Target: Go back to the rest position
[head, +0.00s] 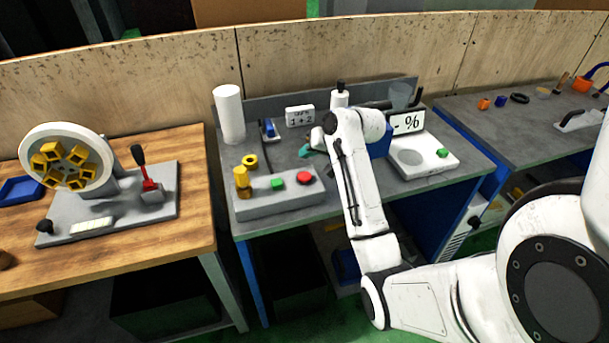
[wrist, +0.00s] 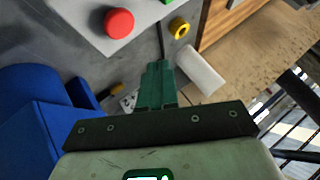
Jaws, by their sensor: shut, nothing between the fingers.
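My gripper (head: 305,152) shows as a small teal tip in the head view, above the grey middle bench, behind the button box. In the wrist view its green fingers (wrist: 157,72) are together with nothing between them. My white arm crosses the bench and hides part of it. No rest position is marked in either view.
The grey button box (head: 265,203) has a red button (head: 304,178) and a green one. A yellow ring (head: 250,162), a white cylinder (head: 229,114) and a white device (head: 422,157) stand nearby. The wooden table (head: 190,215) holds a wheel fixture (head: 68,157).

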